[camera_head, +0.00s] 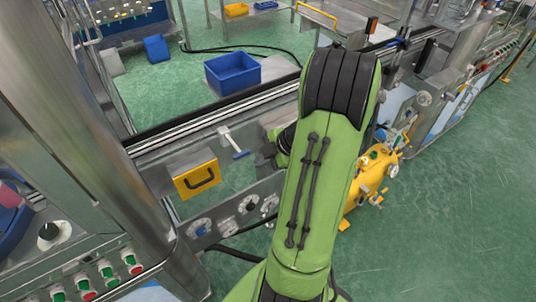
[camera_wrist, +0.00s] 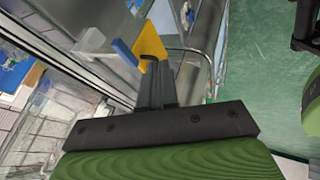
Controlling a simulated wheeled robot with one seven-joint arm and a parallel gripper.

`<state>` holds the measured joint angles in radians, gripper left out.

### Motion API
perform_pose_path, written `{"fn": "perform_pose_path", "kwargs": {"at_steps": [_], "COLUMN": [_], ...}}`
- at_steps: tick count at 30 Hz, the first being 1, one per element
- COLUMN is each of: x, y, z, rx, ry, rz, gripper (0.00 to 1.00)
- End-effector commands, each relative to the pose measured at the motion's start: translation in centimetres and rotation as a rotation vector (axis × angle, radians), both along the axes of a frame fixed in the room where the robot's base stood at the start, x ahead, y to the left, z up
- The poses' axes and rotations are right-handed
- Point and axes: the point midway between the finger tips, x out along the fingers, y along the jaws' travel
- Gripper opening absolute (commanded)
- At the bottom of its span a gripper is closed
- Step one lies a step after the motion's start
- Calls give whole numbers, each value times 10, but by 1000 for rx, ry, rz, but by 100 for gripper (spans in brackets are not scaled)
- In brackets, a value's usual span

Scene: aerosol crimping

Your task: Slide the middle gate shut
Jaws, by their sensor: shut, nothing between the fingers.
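I cannot tell for certain which part is the middle gate. A yellow plate with a black handle (camera_head: 197,180) is on the front of a metal box on the conveyor's near side. A white T-shaped piece (camera_head: 224,132) with a blue end (camera_head: 241,155) lies over the conveyor, right of the plate. My gripper (camera_head: 263,160) is to the right of both, partly hidden by my green arm. In the wrist view my gripper (camera_wrist: 157,66) is shut and empty. A yellow piece (camera_wrist: 150,42) and a blue piece (camera_wrist: 124,52) show just beyond its fingertips; contact is unclear.
The conveyor rail (camera_head: 210,117) runs diagonally behind the gripper. A metal column (camera_head: 95,150) stands at the left. A yellow machine (camera_head: 372,178) is right of my arm. A blue bin (camera_head: 232,72) is beyond the conveyor. Green floor is open at right.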

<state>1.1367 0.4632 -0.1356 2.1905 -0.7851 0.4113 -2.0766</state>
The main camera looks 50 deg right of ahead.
Motion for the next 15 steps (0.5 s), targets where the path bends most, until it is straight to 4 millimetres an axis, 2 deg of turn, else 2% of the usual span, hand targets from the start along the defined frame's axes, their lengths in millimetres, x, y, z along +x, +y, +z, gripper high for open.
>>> {"fn": "perform_pose_path", "kwargs": {"at_steps": [4, 9, 15], "x": [18, 46, 55], "y": [9, -1, -5], "z": [-27, -23, -24], "rx": [3, -2, -1], "ry": [2, 1, 2], "rz": [3, 2, -1], "gripper": [0, 0, 0]}}
